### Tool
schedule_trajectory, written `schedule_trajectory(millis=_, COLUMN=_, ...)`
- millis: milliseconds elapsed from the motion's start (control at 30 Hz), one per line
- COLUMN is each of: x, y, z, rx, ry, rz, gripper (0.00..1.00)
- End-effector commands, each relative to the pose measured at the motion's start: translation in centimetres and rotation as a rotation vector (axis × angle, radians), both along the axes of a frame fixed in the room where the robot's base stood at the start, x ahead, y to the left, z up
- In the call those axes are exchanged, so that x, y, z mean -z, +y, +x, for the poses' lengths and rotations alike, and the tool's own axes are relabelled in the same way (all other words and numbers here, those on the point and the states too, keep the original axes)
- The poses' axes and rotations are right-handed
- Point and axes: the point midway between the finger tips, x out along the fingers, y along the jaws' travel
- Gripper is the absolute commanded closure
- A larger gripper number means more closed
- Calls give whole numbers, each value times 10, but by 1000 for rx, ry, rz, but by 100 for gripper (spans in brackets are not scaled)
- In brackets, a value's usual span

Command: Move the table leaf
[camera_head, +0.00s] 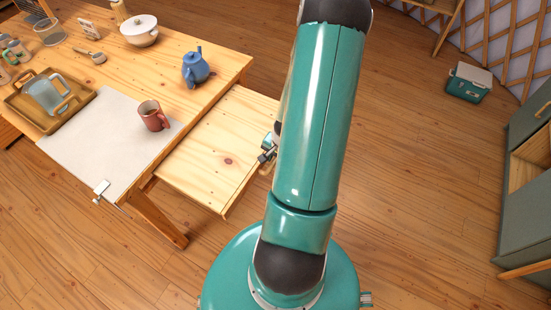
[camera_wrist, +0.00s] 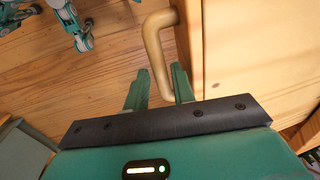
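The table leaf (camera_head: 213,150) is a pale wooden panel sticking out from the right side of the wooden table (camera_head: 222,65), a little below its top. The leaf (camera_wrist: 262,50) fills the right of the wrist view. A bent tan handle (camera_wrist: 154,45) stands off its edge face. My gripper (camera_wrist: 160,78) has its two green fingers on either side of the handle, with narrow gaps seen beside the bar. In the head view, my gripper (camera_head: 268,153) is at the leaf's right edge, partly hidden by my arm.
A cooler (camera_head: 469,82) and a grey-green cabinet (camera_head: 527,180) stand at the right. The floor between is clear.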

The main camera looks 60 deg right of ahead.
Motion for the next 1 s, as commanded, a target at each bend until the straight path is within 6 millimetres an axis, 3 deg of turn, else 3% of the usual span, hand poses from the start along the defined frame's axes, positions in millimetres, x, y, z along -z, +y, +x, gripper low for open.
schedule_trajectory(millis=233, x=0, y=0, z=0, rx=0, ry=0, rz=-1, gripper=77)
schedule_trajectory(millis=367, x=0, y=0, z=0, rx=0, ry=0, rz=0, gripper=100)
schedule_trajectory(millis=733, x=0, y=1, z=8, rx=-2, ry=-1, rz=0, gripper=100)
schedule_trajectory(millis=1000, x=0, y=6, z=51, rx=-9, ry=-2, rz=-2, gripper=100)
